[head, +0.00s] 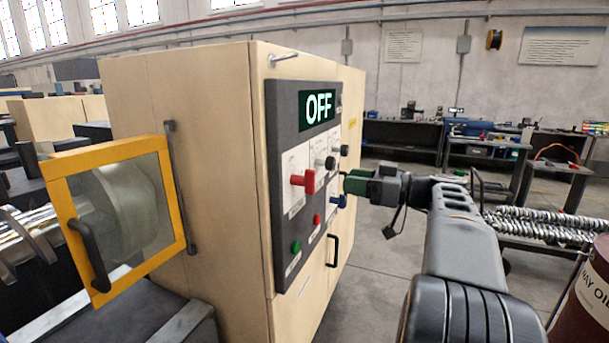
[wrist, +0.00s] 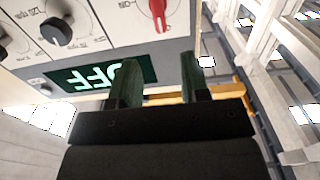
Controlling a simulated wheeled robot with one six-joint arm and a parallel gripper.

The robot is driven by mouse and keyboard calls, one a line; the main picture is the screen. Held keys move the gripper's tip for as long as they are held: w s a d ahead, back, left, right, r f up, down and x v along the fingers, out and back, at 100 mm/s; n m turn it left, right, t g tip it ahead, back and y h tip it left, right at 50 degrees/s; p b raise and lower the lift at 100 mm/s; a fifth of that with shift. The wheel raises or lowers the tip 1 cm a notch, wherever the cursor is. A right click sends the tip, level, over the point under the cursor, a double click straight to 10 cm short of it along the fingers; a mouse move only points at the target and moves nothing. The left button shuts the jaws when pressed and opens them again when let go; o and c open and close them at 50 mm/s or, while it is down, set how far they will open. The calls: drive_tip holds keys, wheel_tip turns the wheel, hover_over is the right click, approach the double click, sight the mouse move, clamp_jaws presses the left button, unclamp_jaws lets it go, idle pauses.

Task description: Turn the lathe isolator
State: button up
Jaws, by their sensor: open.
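The control panel (head: 294,235) is dark grey with white plates, on the side of a beige lathe cabinet, with a lit "OFF" display (head: 317,106). A red handle (head: 304,181) sticks out of the panel's left plate and is probably the isolator; its label is unreadable. In the wrist view a red handle (wrist: 157,12) shows at the top edge, partly cut off. My gripper (head: 347,184) has green fingers and is in front of the panel, right of the red handle in the head view. In the wrist view my gripper (wrist: 159,68) is open and empty, apart from the handle.
Black knobs (head: 327,163) and a blue knob (head: 338,201) sit close by on the panel. Below are a red button (head: 317,219) and a green button (head: 296,247). A yellow-framed guard (head: 122,215) stands left. Open floor (head: 385,255) lies right of the cabinet.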

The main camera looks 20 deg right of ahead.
sight(315, 175)
drive_tip(key=p+x, duration=0.3)
drive_tip(key=x, duration=0.9)
drive_tip(key=shift+w+a, duration=0.2)
drive_tip(key=c, duration=0.7)
